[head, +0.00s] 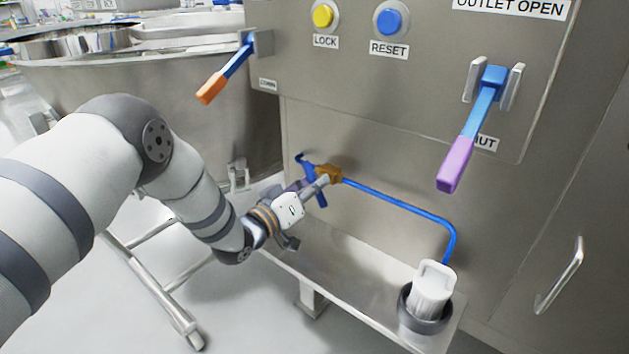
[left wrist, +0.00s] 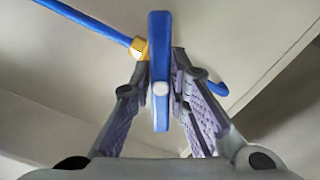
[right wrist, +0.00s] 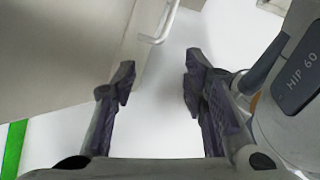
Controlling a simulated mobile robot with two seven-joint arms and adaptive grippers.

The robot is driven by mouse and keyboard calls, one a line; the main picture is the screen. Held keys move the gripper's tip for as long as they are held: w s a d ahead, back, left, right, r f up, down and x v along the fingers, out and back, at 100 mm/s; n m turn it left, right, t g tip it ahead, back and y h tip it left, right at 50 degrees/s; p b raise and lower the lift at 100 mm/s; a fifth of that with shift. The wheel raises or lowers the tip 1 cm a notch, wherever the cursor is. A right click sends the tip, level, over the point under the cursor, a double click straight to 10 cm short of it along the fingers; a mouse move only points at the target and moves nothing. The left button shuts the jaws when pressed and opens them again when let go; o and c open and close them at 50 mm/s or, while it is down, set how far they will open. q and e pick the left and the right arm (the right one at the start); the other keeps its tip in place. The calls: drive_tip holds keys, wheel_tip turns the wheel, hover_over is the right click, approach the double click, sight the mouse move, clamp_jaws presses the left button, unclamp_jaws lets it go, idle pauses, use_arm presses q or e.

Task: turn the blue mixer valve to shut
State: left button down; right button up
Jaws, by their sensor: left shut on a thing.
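The mixer valve has a brass body (head: 328,173) on a blue pipe (head: 395,203) at the front of the steel cabinet. Its blue handle (head: 321,199) stands crosswise to the pipe run. In the left wrist view the blue handle (left wrist: 160,60) stands upright between the finger pads, with the brass fitting (left wrist: 138,47) just left of it. My left gripper (head: 312,189) reaches in from the left and is shut on this handle; its fingers hide part of it. My right gripper (right wrist: 160,82) is open and empty, over the floor.
An orange-tipped lever (head: 211,88) and a purple-tipped lever (head: 455,165) stick out from the cabinet above the valve. A white container (head: 433,286) stands in a grey holder on the steel ledge (head: 350,285). A cabinet handle (head: 560,277) is at the right.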

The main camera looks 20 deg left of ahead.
use_arm(q)
drive_tip(key=m+p, duration=0.1)
drive_tip(key=m, duration=0.4)
drive_tip(key=shift+m, duration=0.4)
idle(0.4)
drive_tip(key=c, duration=1.5)
unclamp_jaws()
drive_tip(key=v, duration=1.2)
drive_tip(key=shift+p, duration=0.3)
